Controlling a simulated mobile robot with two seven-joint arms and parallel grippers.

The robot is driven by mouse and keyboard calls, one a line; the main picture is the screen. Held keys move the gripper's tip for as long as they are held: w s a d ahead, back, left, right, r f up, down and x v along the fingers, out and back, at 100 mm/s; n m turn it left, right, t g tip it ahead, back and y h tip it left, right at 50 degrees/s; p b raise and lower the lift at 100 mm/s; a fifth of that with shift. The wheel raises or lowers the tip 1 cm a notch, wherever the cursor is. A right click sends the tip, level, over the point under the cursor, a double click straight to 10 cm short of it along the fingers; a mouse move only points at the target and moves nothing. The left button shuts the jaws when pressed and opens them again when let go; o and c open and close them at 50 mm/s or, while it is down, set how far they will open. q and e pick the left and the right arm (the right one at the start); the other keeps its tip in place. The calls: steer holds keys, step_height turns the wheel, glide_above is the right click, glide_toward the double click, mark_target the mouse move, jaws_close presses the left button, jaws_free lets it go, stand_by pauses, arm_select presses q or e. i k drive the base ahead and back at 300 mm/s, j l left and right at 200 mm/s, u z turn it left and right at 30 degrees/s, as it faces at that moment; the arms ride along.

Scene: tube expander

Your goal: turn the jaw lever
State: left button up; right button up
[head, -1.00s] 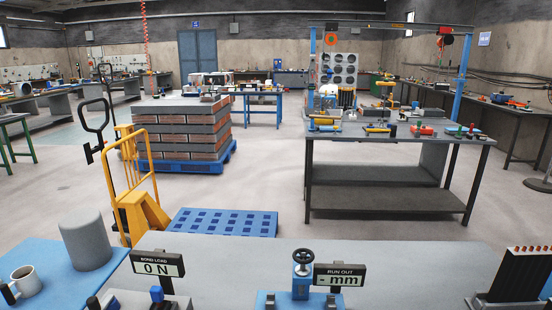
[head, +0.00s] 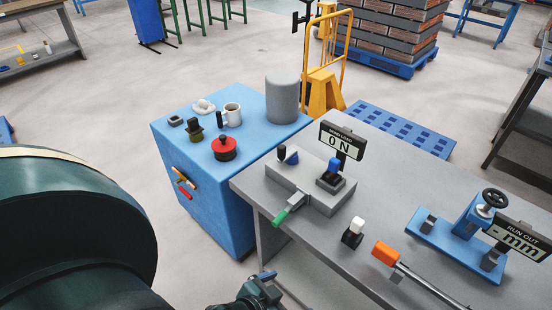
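A grey block fixture (head: 310,188) sits on the left end of the grey bench. A lever with a green grip (head: 289,207) sticks out from its front left side; which lever is the jaw lever is not labelled. Black and blue knobs (head: 291,157) stand on the fixture's top. A long bar with an orange grip (head: 385,253) lies on the bench to the right. A dark green part of my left arm, apparently the gripper (head: 262,285), shows at the bottom edge, below and apart from the green grip. Its fingers are not clear. My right gripper is out of view.
A display (head: 341,140) reads 0 N. A blue handwheel stand (head: 465,228) is on the right. My large arm link fills the lower left.

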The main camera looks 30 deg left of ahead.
mark_target(279, 219)
steer(key=j+u, duration=0.35)
steer(key=i+j+u, duration=0.1)
steer(key=u, duration=0.25)
steer(key=j, duration=0.1)
